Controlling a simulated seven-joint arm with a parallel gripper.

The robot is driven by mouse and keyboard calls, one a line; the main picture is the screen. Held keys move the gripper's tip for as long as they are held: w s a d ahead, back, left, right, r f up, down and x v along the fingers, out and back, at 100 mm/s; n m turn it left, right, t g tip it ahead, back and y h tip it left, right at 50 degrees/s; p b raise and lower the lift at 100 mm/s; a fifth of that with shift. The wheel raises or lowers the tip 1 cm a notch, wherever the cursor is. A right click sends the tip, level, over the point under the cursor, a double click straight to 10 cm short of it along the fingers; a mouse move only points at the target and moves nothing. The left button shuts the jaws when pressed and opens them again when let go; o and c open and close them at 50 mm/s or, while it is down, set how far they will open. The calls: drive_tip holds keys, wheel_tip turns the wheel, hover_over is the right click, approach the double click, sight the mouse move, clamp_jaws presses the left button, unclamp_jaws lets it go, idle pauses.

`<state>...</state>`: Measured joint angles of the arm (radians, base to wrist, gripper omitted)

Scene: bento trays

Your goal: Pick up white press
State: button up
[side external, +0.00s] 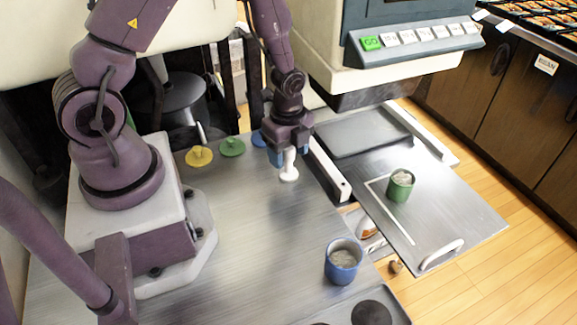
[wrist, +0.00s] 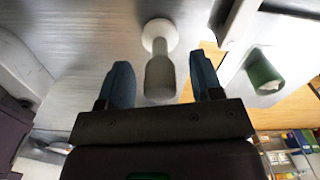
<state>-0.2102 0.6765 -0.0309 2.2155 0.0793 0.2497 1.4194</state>
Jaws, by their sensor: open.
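The white press (side external: 289,172) has a round base and an upright handle, and it stands on the metal worktop (side external: 240,230) near its right edge. My gripper (side external: 287,156) is over it, pointing down, with its blue fingers apart on either side of the handle. In the wrist view the press handle (wrist: 160,78) shows between the two open fingers of my gripper (wrist: 160,66), with a gap visible on each side. The upper end of the handle is partly hidden by the gripper in the side view.
Yellow (side external: 199,156), green (side external: 232,147) and blue (side external: 259,138) presses stand behind, to the left. A blue cup (side external: 343,268) with pale contents is at the front right. A green cup (side external: 400,189) stands on the metal tray (side external: 455,205). The worktop's middle is clear.

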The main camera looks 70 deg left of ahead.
drive_tip(key=c, duration=1.1)
drive_tip(key=shift+r, duration=0.15)
wheel_tip(320, 180, up, 10)
drive_tip(key=shift+f, duration=0.1)
